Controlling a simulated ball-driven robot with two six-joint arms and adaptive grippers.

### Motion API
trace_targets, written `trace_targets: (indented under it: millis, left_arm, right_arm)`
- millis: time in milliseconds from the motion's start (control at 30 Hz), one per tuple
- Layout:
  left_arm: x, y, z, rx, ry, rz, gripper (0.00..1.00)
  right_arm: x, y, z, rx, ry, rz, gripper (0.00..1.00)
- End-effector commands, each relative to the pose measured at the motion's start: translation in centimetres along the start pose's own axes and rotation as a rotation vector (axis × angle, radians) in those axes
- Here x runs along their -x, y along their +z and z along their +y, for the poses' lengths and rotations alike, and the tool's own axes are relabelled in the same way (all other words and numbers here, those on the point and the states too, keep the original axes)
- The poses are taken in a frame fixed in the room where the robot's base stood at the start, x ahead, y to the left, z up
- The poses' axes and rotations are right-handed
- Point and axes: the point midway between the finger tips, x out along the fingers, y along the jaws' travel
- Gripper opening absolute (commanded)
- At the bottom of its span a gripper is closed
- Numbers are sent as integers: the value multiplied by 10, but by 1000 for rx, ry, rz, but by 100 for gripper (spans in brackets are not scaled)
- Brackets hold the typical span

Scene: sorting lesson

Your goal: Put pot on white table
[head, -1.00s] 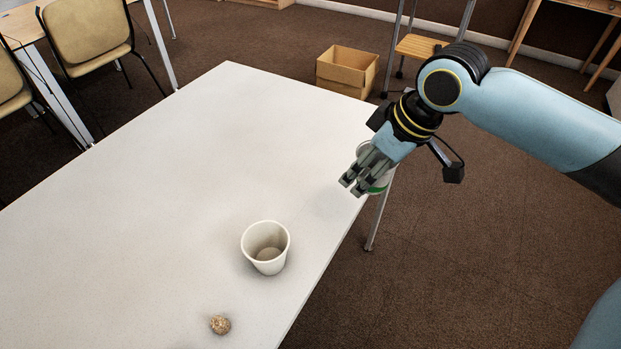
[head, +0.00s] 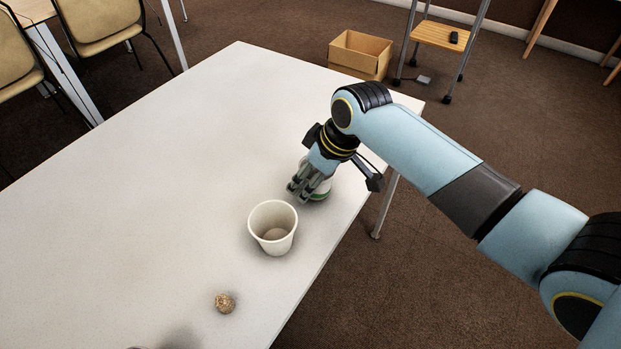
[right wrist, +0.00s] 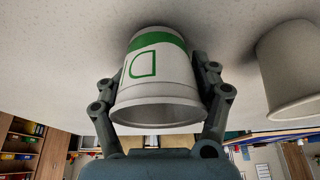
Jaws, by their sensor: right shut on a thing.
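The held pot is white with a green band and a green letter D. It shows in the right wrist view (right wrist: 158,75) and, mostly hidden behind my fingers, in the head view (head: 320,195). My right gripper (head: 301,193) is shut around its sides. The pot is about upright, over the right part of the white table (head: 120,190). Its base is near the tabletop; I cannot tell whether it touches.
An empty white pot (head: 272,241) stands on the table close to the held pot, nearer me. A small brown speckled ball (head: 224,303) lies nearer still. The table's left part is clear. A cardboard box (head: 352,62) stands on the floor beyond the table.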

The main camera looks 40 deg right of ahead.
Motion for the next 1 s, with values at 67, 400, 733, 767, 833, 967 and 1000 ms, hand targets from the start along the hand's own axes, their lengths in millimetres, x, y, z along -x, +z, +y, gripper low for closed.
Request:
trace_targets:
  millis: [67,400,733,767,833,967,1000]
  left_arm:
    - [-1,2,0,0,0,-3,40]
    - [-2,3,0,0,0,-4,40]
    - [-1,3,1,0,1,-4,40]
    - [-1,3,1,0,1,-4,40]
    - [-1,3,1,0,1,-4,40]
    - [0,2,1,1,2,-4,40]
    - [1,2,1,1,2,-4,40]
  right_arm:
    - [-5,2,0,0,0,0,53]
    - [-8,3,0,-1,0,1,53]
    - [-7,3,0,0,0,1,95]
    - [-7,3,0,0,0,1,95]
    - [-7,3,0,0,0,1,95]
    - [-4,2,0,0,0,1,95]
    - [-1,2,0,0,1,1,95]
